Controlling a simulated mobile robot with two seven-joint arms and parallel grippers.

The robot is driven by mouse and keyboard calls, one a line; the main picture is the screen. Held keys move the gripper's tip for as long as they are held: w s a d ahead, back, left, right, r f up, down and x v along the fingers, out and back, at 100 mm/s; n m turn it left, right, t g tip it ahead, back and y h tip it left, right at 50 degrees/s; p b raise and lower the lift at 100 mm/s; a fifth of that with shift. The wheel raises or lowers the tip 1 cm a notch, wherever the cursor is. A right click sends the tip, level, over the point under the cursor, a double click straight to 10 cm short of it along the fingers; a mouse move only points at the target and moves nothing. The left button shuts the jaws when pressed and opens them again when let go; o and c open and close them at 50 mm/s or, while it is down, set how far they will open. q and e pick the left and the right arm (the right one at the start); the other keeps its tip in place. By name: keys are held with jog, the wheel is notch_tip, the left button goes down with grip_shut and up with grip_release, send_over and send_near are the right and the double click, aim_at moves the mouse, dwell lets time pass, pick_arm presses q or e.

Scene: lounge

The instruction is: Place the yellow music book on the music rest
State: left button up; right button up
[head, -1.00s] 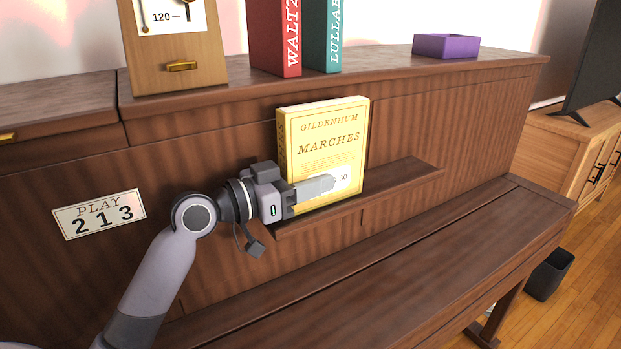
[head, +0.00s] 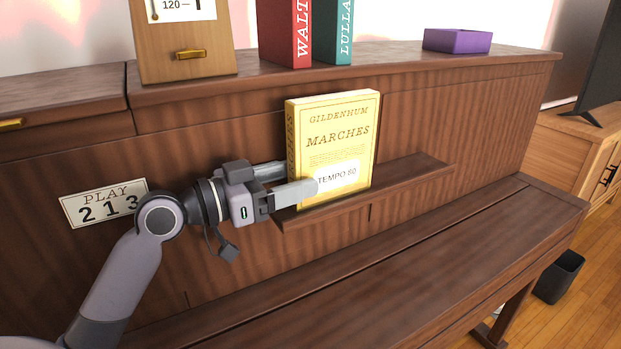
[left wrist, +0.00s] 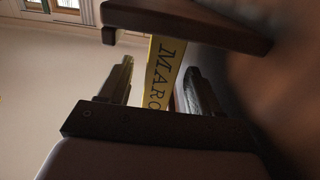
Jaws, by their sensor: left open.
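The yellow music book (head: 340,120), titled "Gildenhum Marches" with a "Tempo 60" label, stands upright on the music rest (head: 425,172), a narrow ledge on the piano front. My left gripper (head: 294,180) is open at the book's left edge. Its near finger overlaps the lower left of the cover in the head view, and its far finger points to the book's left side. In the left wrist view the book's spine (left wrist: 162,75) shows in the gap between the two fingers. I cannot tell whether a finger touches it. My right gripper is not in view.
On the piano top stand a wooden metronome (head: 182,50), a red book (head: 286,35), a teal book (head: 332,32) and a purple tray (head: 457,41). A "Play 2 1 3" card (head: 104,204) is on the front. The rest's right part is bare.

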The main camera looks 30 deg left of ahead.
pick_arm(q)
jog(key=shift+v, duration=1.1)
